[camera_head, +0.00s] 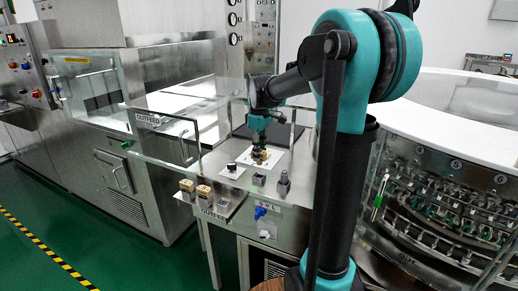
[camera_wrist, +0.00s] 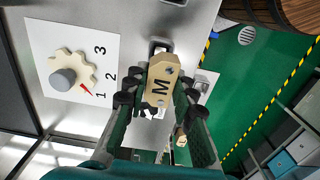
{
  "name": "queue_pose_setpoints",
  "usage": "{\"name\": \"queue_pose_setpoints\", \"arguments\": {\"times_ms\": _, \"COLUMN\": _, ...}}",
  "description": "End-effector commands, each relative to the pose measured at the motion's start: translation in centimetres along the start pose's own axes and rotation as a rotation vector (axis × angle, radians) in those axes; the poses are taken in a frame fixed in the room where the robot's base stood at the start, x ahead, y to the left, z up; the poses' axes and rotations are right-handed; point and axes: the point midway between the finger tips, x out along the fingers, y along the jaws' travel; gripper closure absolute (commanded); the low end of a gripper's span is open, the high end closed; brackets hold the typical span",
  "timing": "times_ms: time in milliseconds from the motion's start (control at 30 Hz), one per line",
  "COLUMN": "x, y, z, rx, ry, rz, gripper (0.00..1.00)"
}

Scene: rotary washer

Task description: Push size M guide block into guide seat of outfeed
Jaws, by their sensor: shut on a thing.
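The size M guide block (camera_wrist: 161,85) is a tan block with a black letter M, seen in the wrist view between my fingers. My gripper (camera_wrist: 160,98) is shut on it from both sides. A metal fitting (camera_wrist: 158,47) shows just beyond the block's far end; I cannot tell whether the block touches it, and its inside is hidden. In the head view my gripper (camera_head: 259,149) is low over the steel outfeed worktop, with tan material at its tips. The join beneath is too small to make out.
A white card (camera_wrist: 75,60) with a toothed dial marked 1, 2, 3 lies beside the block. Tan blocks (camera_head: 205,191) stand on a small shelf labelled OUTFEED at the worktop's front. A clear guard panel (camera_head: 165,133) stands at left. The round washer (camera_head: 440,170) is at right.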

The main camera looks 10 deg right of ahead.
Motion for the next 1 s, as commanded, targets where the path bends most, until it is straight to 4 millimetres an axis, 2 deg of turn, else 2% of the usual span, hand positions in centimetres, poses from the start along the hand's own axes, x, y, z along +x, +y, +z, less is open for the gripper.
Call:
{"name": "queue_pose_setpoints", "arguments": {"times_ms": 600, "x": 5.1, "y": 0.0, "z": 0.0, "rx": 0.0, "ry": 0.0, "rz": 0.0, "gripper": 1.0}}
{"name": "queue_pose_setpoints", "arguments": {"times_ms": 1000, "x": 5.8, "y": 0.0, "z": 0.0, "rx": 0.0, "ry": 0.0, "rz": 0.0, "gripper": 1.0}}
